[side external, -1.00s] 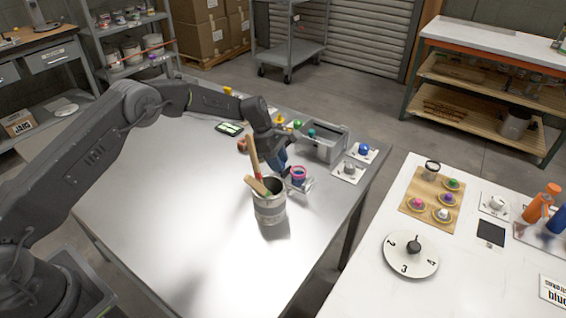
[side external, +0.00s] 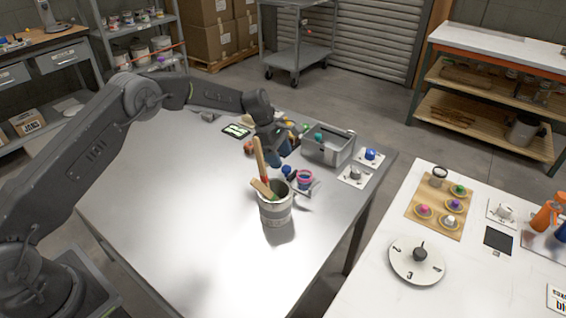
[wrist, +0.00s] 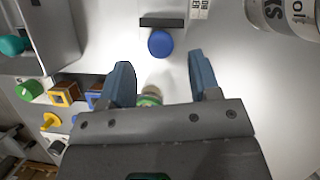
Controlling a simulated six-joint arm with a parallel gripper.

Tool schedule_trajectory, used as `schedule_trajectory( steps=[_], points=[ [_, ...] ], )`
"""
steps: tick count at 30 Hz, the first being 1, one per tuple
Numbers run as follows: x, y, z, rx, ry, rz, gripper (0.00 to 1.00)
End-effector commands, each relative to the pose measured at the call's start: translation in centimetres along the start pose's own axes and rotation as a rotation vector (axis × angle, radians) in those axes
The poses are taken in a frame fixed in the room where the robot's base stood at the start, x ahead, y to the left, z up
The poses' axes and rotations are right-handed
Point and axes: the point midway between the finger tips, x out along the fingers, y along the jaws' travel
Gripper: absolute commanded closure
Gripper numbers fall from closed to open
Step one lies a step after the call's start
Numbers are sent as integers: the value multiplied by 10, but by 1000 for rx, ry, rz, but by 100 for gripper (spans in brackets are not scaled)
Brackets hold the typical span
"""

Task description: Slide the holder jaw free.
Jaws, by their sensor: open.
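My gripper (side external: 280,160) is above the far part of the metal table. Its two blue fingers are spread with nothing between the tips in the wrist view (wrist: 163,75). A round blue knob (wrist: 161,43) lies ahead of the fingertips, against a dark bar (wrist: 162,22); I take these for the holder jaw. The blue knob (side external: 287,172) also shows in the side view, just below the fingers and apart from them. A pink-rimmed cup (side external: 305,180) stands beside it on a small pale plate. How the jaw sits against the cup is too small to tell.
A paint can (side external: 275,207) with brushes stands close in front of the cup. A grey bin (side external: 328,148) is behind to the right, near cards with a blue knob (side external: 370,154) and a grey knob (side external: 355,173). The left of the table is clear.

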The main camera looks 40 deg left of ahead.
Motion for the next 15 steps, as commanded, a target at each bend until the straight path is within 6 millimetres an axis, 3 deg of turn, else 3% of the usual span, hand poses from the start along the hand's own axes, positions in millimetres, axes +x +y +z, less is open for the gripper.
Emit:
schedule_trajectory(
  steps=[9, 15],
  points=[
    [-73, 1, 0, 1, 0, 4, 43],
    [-100, 0, -1, 0, 1, 2, 43]
  ],
)
